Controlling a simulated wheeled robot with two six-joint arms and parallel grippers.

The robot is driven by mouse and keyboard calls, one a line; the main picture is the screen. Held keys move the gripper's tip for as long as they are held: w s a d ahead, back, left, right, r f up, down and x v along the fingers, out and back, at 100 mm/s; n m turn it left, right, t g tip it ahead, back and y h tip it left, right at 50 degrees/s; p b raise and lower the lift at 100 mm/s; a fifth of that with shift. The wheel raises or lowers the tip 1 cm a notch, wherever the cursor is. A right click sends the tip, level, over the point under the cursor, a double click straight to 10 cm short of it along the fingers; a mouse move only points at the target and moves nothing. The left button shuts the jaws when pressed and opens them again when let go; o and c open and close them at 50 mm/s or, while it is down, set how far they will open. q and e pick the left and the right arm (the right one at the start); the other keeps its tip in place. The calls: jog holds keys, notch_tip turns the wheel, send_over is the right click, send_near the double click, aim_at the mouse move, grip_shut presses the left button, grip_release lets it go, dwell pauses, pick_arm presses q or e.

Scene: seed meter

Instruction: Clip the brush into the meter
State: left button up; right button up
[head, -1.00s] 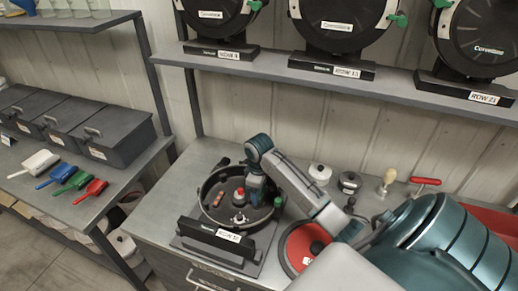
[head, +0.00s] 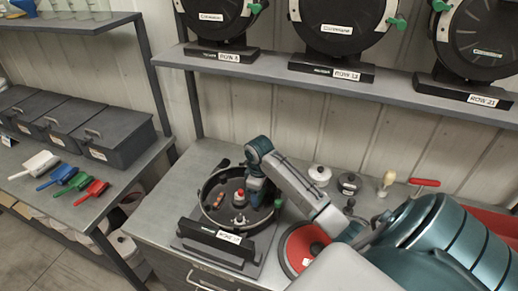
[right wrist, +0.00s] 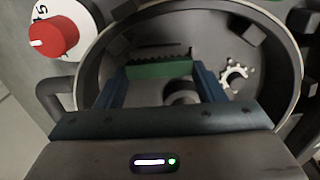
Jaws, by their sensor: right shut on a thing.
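The open seed meter (head: 206,216), a round black housing on a dark stand with a white label, lies on the grey bench in the head view. Its bowl rim (right wrist: 285,105) fills much of the right wrist view. My right gripper (head: 258,192) reaches into the right side of the bowl. In the wrist view its blue fingers (right wrist: 160,80) are shut on the green brush (right wrist: 158,70), which spans between them with dark bristles along its far edge. The brush sits inside the bowl; I cannot tell whether it touches its seat. My left gripper is not in view.
A red knob (right wrist: 55,38) on a white dial and a pale gear (right wrist: 235,76) are near the fingers. A red disc (head: 297,250) lies right of the meter. Several meters stand on the shelf (head: 270,68) above. Colored scoops (head: 92,190) lie on the left bench.

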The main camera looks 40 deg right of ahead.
jog(key=shift+f, duration=0.95)
dwell(2.0)
jog(key=o, duration=1)
jog(key=shift+o, duration=0.2)
jog(key=shift+c, duration=0.5)
jog(key=shift+r, duration=4.8)
jog(key=shift+a+f, duration=0.1)
